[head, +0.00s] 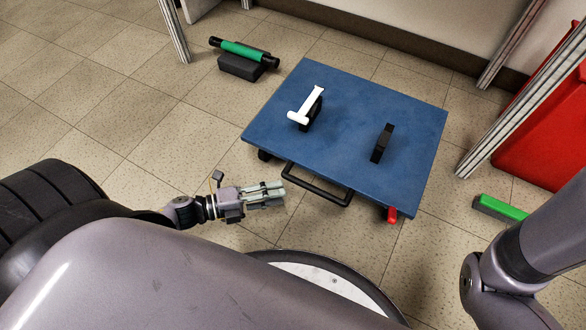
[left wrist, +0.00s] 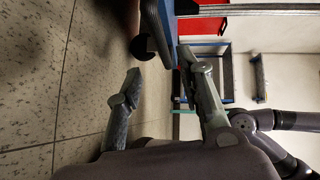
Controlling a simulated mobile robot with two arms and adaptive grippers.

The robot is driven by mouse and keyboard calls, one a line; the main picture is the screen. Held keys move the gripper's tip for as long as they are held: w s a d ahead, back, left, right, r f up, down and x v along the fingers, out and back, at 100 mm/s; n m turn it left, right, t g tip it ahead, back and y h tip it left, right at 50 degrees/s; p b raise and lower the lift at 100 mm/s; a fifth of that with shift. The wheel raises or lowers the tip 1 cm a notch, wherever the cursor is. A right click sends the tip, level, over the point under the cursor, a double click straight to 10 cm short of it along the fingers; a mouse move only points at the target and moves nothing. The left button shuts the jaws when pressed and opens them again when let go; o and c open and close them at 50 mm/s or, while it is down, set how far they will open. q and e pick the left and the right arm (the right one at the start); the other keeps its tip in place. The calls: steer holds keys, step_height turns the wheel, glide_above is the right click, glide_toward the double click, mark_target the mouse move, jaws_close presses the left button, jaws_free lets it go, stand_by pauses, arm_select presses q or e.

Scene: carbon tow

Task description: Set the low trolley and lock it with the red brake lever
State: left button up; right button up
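The low trolley (head: 345,135) has a flat blue deck and stands on the tiled floor in the middle of the head view. A black bar handle (head: 318,188) sticks out from its near edge. The red brake lever (head: 392,214) is at its near right corner, low by the floor. My left gripper (head: 284,193) is left of the handle, near the trolley's near left edge, and apart from both. In the left wrist view its two fingers (left wrist: 165,95) are spread with nothing between them. The trolley's edge (left wrist: 158,28) and a black caster (left wrist: 142,47) show beyond. My right gripper is out of view.
On the deck are a white T-shaped piece (head: 307,104) and black upright supports (head: 383,143). A green-and-black roll (head: 243,53) rests on a dark block at the back left. A green-topped block (head: 500,208) and a red bin (head: 545,135) are at the right.

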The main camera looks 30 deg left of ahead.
arm_select(q)
steer(key=shift+v, duration=1.2)
